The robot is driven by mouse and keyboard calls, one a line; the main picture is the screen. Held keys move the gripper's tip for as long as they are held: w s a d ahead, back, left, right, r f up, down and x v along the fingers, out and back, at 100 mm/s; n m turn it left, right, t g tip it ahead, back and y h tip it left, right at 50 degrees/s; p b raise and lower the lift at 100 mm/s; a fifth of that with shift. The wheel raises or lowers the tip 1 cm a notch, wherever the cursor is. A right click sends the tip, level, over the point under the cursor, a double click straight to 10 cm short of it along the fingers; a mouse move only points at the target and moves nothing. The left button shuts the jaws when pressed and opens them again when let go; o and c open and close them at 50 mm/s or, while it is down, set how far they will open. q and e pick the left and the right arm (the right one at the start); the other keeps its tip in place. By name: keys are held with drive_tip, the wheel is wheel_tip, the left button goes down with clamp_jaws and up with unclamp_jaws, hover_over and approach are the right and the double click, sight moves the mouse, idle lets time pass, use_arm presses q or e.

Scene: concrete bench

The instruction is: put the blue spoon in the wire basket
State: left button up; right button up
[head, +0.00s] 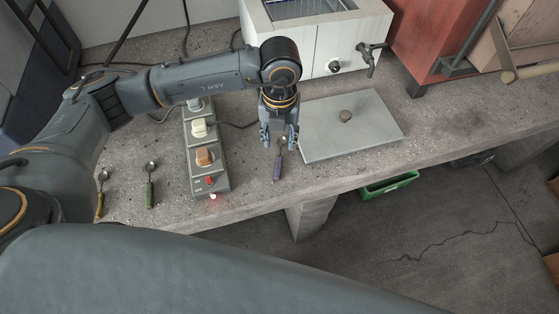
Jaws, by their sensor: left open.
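The blue spoon (277,168), with a blue-purple handle, lies on the concrete bench near its front edge. My left gripper (279,141) is open, pointing down over the spoon's bowl end. Its fingers stand on either side of that end, and I cannot tell how high they are above the bench. A wire grid (300,8), which may be the wire basket, shows in the top opening of a white box at the back. The top of the frame cuts it off. My right gripper is not in view.
A grey slab with a round knob (372,132) lies right of the gripper. A power strip (205,160) lies left of it.

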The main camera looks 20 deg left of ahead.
sight(279, 162)
use_arm(q)
wheel_tip(279, 162, down, 10)
drive_tip(key=shift+r+p, duration=0.25)
drive_tip(key=shift+p, duration=0.2)
drive_tip(key=shift+c, duration=0.4)
clamp_jaws()
